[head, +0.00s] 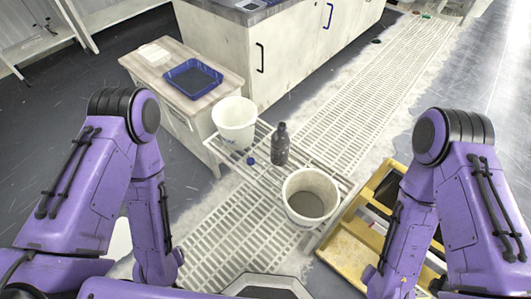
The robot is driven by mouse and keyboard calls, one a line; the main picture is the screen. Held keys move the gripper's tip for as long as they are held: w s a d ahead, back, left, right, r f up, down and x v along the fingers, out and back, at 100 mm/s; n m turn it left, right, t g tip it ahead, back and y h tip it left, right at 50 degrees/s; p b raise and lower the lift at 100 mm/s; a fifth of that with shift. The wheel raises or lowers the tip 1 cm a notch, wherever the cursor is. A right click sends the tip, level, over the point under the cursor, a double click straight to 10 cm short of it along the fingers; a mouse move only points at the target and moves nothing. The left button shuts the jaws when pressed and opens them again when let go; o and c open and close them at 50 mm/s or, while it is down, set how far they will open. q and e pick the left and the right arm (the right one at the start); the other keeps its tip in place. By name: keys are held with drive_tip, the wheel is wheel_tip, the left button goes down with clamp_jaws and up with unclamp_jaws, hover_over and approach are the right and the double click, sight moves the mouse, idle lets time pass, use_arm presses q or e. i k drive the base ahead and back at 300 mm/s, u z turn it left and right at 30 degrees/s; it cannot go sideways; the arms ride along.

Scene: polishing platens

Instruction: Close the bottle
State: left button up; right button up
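A dark grey bottle (281,146) stands upright on a white slatted rack in the middle of the head view. Its neck points up, and its opening is too small to make out. A small blue piece that looks like a cap (251,161) lies on the rack to the left of the bottle, apart from it. My two purple arms come in from the left and right and bend down toward the bottom edge. Neither gripper's fingers can be seen, and neither arm touches the bottle or the cap.
A white bucket (234,121) stands behind the cap, and another bucket (308,220) with grey contents stands in front of the bottle. The slatted rack (228,154) has some free room at left. A blue tray (193,74) sits on a cabinet. A yellow step unit (346,254) is at right.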

sight(280, 138)
drive_tip(key=u, duration=0.05)
drive_tip(key=k, duration=0.5)
drive_tip(key=u, duration=1.65)
drive_tip(key=i, duration=1.35)
drive_tip(key=z, duration=3.35)
